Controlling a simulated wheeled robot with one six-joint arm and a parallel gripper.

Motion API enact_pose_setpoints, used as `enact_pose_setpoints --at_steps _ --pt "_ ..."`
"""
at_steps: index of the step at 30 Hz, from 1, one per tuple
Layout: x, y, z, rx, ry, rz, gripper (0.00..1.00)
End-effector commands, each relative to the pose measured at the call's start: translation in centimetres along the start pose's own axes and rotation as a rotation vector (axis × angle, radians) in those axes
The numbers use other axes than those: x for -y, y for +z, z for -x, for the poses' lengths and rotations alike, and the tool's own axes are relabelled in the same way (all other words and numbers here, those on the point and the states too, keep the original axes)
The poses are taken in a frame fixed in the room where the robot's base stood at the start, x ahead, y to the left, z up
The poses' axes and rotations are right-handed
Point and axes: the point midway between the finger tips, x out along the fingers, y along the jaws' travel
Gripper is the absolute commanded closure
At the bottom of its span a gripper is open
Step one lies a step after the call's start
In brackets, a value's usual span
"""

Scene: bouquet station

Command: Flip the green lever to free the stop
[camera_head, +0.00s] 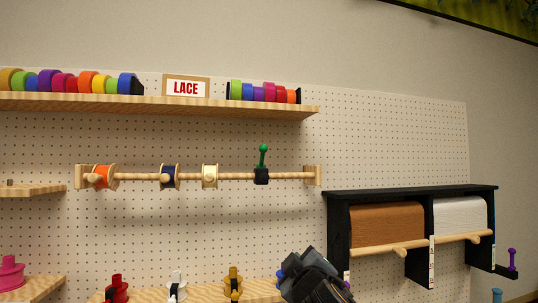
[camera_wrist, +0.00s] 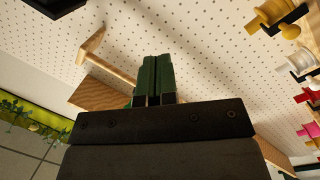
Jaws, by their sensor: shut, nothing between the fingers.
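The green lever (camera_head: 263,155) stands upright with a round knob on top, on a black stop block (camera_head: 261,176) around a horizontal wooden rod (camera_head: 235,176). The block sits near the rod's right end, right of the cream spool. My gripper (camera_wrist: 154,68) shows its two dark green fingers side by side, shut and empty, in the wrist view. In the head view, my dark wrist is at the bottom, well below and right of the lever, and the fingertips cannot be made out.
The rod carries orange (camera_head: 104,177), dark blue (camera_head: 170,177) and cream (camera_head: 210,176) spools. A ribbon shelf (camera_head: 180,105) runs above. A black paper-roll holder (camera_head: 410,193) juts out at right. Spools stand on a lower shelf (camera_head: 258,290). The pegboard between rod and lower shelf is clear.

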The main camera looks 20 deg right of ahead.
Motion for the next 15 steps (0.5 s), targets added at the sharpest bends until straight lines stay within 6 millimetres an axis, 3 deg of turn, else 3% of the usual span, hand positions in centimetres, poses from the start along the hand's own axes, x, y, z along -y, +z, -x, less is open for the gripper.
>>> enact_pose_setpoints --at_steps 1,3,6,10,15 --pt "-3.8 -2.6 0.2 -0.098 0.081 0.104 1.0" --pt "-7.4 -5.9 1.0 -0.22 0.171 0.255 1.0" --pt "-10.3 -9.3 2.4 -0.348 0.242 0.451 1.0" --pt "-11.9 -11.9 3.8 -0.446 0.28 0.627 1.0" --pt "-12.4 -13.1 4.5 -0.493 0.29 0.721 1.0"
